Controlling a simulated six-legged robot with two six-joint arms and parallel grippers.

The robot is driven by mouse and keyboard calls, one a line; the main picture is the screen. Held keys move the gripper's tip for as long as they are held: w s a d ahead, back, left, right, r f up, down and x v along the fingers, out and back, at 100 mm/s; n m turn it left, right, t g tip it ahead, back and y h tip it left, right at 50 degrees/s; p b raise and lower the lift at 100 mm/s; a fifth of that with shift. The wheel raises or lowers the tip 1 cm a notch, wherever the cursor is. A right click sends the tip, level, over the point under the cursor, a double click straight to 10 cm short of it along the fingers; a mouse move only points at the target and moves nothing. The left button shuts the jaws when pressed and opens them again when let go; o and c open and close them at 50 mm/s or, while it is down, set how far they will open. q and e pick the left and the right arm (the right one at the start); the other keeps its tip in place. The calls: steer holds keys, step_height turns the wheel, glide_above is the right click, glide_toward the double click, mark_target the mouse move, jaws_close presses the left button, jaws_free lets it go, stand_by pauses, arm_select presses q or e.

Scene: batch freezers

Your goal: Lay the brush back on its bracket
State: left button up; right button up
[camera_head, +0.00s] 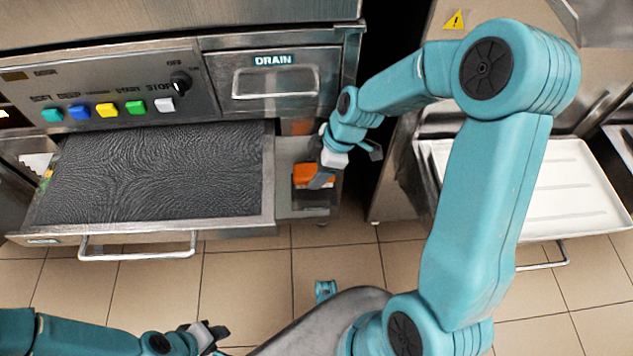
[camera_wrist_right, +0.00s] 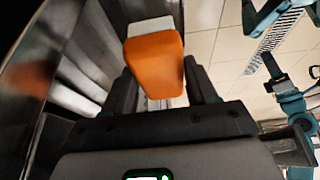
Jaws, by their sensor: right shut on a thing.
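An orange block with a white end, which I take for the brush (camera_head: 311,172), is between the fingers of my right gripper (camera_head: 319,178). In the right wrist view the brush (camera_wrist_right: 155,62) sits between the two dark fingers, its white part at the far end. The gripper is shut on it. The brush is over the narrow grey metal ledge (camera_head: 300,212) at the right side of the freezer, which looks like the bracket. I cannot tell whether the brush touches it. My left gripper (camera_head: 209,335) is low at the bottom, away from the brush; its opening is unclear.
A wide dark-surfaced drawer (camera_head: 150,175) with a bar handle (camera_head: 138,246) stands out left of the ledge. The DRAIN panel (camera_head: 275,80) is above. A white tray (camera_head: 575,190) is at the right. Tiled floor (camera_head: 245,285) is in front.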

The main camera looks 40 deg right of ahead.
step_height(320, 180, down, 3)
steer(key=shift+s+a+r+b, duration=0.1)
steer(key=shift+s+r+b, duration=0.1)
steer(key=shift+b, duration=0.1)
step_height(320, 180, down, 4)
steer(key=shift+w+f+b, duration=0.1)
steer(key=shift+w+b, duration=0.05)
steer(key=shift+b, duration=0.7)
steer(key=shift+w, duration=0.1)
steer(key=o, duration=0.6)
steer(key=shift+f, duration=0.1)
steer(key=o, duration=0.4)
